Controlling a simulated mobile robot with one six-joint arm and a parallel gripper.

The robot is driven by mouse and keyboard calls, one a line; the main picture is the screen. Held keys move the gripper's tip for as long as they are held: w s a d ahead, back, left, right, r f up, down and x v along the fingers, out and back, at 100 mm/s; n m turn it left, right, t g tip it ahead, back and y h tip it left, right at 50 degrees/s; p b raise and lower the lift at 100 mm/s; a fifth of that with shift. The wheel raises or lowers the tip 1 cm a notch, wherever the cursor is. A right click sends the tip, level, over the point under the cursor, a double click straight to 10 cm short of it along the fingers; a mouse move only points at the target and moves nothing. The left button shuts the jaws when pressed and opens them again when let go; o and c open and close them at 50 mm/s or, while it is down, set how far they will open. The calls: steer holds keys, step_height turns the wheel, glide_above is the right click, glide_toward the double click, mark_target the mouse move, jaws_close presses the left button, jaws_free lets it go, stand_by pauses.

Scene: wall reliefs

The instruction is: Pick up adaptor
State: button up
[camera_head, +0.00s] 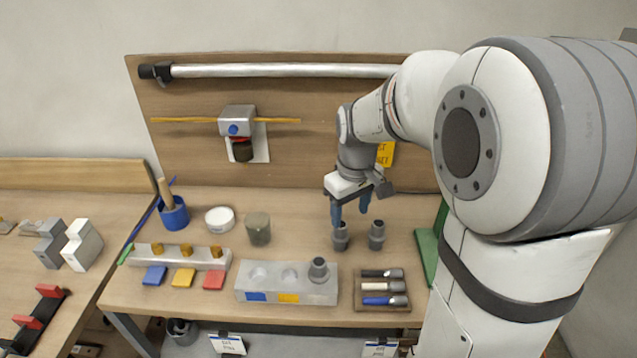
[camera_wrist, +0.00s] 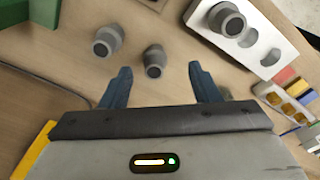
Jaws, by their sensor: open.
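Two grey stepped cylinders, which look like adaptors, stand on the table below my gripper (camera_head: 350,215): a left one (camera_head: 340,238) and a right one (camera_head: 377,236). A similar grey piece (camera_head: 318,268) sits in the right hole of a grey block (camera_head: 262,284). My gripper is open and empty, its blue fingers pointing down. In the wrist view one adaptor (camera_wrist: 154,62) shows in the gap between the fingertips (camera_wrist: 160,72), beyond them. The other adaptor (camera_wrist: 107,41) lies outside the gap, up and left. I see no contact with either.
A tray of small tools (camera_head: 382,301) lies in front of the adaptors. A green part (camera_head: 427,255) stands at the table's right edge. A dark cylinder (camera_head: 257,228), white round container (camera_head: 220,219) and blue cup (camera_head: 174,214) stand left. A wooden panel (camera_head: 300,150) rises behind.

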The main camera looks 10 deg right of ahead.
steer(key=n, duration=0.2)
glide_above(343, 224)
step_height(343, 224, down, 2)
steer(key=shift+s+f+g+p, duration=0.1)
steer(key=shift+g+p, duration=0.3)
steer(key=shift+f, duration=0.25)
steer(key=f, duration=0.2)
steer(key=f+p, duration=0.1)
steer(key=f, duration=0.4)
steer(key=shift+a+f+p, duration=0.3)
steer(key=shift+p, duration=0.05)
steer(key=shift+c, duration=0.4)
steer(key=c, duration=1)
